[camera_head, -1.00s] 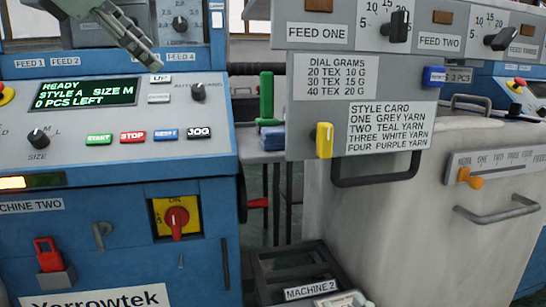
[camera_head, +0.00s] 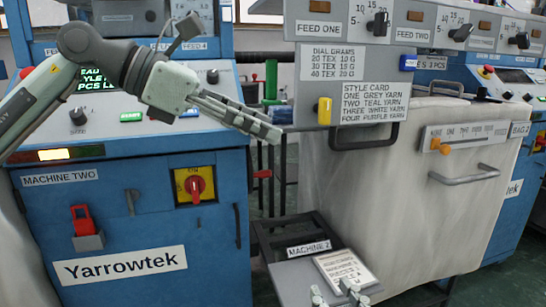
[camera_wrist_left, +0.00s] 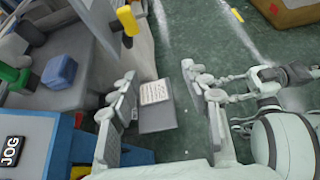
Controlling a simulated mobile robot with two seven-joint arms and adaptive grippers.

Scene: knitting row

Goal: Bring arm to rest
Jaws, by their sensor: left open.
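My left arm reaches in from the left in the head view, in front of the machine two panel. Its gripper (camera_head: 277,137) points right and slightly down, beside the grey feed panel (camera_head: 300,90). It is open with nothing between its fingers, which also show apart in the left wrist view (camera_wrist_left: 160,72). At the bottom of the head view, two pale fingertips of my right gripper (camera_head: 334,293) stand apart in front of the grey tray (camera_head: 290,282). A printed card (camera_head: 345,267) lies on that tray. The rest of the right gripper is cut off.
The blue machine (camera_head: 130,225) has a red and yellow switch (camera_head: 194,186) and a red lever (camera_head: 82,219). Blue folded cloth (camera_wrist_left: 60,70) lies nearby.

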